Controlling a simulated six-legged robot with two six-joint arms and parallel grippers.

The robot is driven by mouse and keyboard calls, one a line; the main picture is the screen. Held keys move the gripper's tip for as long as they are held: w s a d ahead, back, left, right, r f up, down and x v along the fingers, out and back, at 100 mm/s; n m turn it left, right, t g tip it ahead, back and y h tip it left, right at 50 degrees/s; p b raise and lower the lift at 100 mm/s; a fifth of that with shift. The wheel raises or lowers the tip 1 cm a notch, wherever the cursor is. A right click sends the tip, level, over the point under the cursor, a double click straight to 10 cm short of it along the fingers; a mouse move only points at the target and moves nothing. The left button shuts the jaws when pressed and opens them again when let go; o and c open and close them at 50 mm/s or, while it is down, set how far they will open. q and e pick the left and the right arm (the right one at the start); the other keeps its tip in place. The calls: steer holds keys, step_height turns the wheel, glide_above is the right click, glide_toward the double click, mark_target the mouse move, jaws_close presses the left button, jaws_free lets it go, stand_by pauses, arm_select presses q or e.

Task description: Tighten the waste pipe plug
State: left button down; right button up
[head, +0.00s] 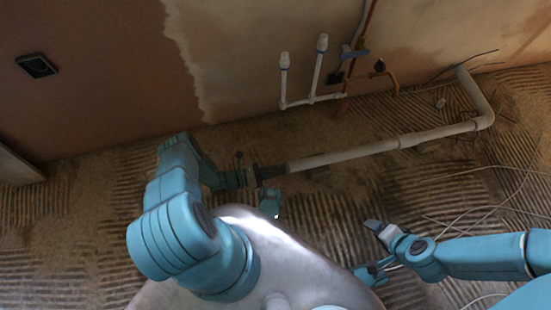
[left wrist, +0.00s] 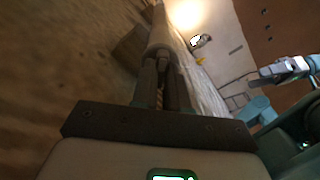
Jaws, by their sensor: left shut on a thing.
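The pale waste pipe (head: 350,154) runs low across the ribbed floor from an elbow at the right to my left gripper (head: 272,172). In the left wrist view the pipe (left wrist: 160,35) extends straight away from the dark fingers of my left gripper (left wrist: 164,85). These fingers are shut at the pipe's left end, where the plug is; they hide most of the plug. I cannot tell how far it is screwed in. My right gripper (head: 374,227) hangs over the floor, apart from the pipe; its finger gap is unclear.
Two white capped pipes (head: 318,68) and copper pipes (head: 377,76) stand against the half-plastered wall behind the waste pipe. Thin loose cables (head: 480,170) lie on the floor at the right. A dark wall box (head: 37,65) is at upper left.

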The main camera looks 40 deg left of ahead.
arm_select(q)
steer(key=m, duration=0.4)
steer(key=shift+m, duration=2.2)
steer(key=c, duration=1.1)
jaws_free()
steer(key=shift+c, duration=0.2)
steer(key=v, duration=1.5)
steer(key=shift+s+a, duration=0.4)
steer(key=shift+s, duration=0.1)
